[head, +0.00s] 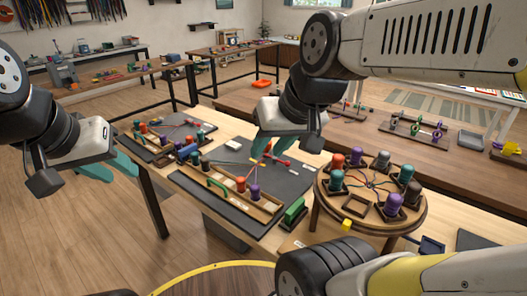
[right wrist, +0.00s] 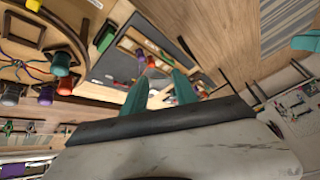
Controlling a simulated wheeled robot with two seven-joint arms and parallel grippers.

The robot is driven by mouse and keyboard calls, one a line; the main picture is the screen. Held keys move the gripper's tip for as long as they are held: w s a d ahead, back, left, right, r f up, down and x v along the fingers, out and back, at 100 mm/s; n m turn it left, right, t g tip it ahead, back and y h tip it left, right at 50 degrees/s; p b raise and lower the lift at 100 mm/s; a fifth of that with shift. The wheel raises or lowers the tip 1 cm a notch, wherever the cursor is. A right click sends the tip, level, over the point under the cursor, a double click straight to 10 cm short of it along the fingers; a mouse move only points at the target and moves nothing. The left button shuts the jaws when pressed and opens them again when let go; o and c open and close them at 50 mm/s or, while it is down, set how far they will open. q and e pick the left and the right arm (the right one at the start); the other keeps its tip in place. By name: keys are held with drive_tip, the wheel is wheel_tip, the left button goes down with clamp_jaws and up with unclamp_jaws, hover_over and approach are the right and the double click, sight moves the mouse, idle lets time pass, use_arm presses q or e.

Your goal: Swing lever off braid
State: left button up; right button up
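A small red and white lever-like piece (head: 279,160) is on the dark board (head: 293,183) at the middle of the table. Thin coloured cords beside it lead toward the tray of spools; the braid itself is too small to make out. My right gripper (head: 266,144) is just above and left of the piece, its teal fingers pointing down. I cannot tell contact. My left gripper (head: 108,167) is open and empty, left of the table.
A round wooden braiding stand (head: 323,205) with several coloured spools stands at the right. Another dark board (head: 203,128) is at the back left.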

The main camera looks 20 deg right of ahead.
drive_tip(key=shift+o, duration=0.3)
drive_tip(key=shift+o, duration=0.8)
drive_tip(key=shift+w, duration=0.15)
drive_tip(key=n+g+h, duration=0.4)
drive_tip(key=n+g, duration=0.1)
drive_tip(key=n, duration=0.4)
hover_over(288, 162)
drive_tip(key=s+a, duration=0.1)
wheel_tip(288, 162, down, 24)
drive_tip(key=f, duration=0.4)
drive_tip(key=w+f, duration=0.1)
drive_tip(key=f, duration=0.2)
drive_tip(key=shift+d, duration=0.4)
drive_tip(key=shift+c, duration=0.4)
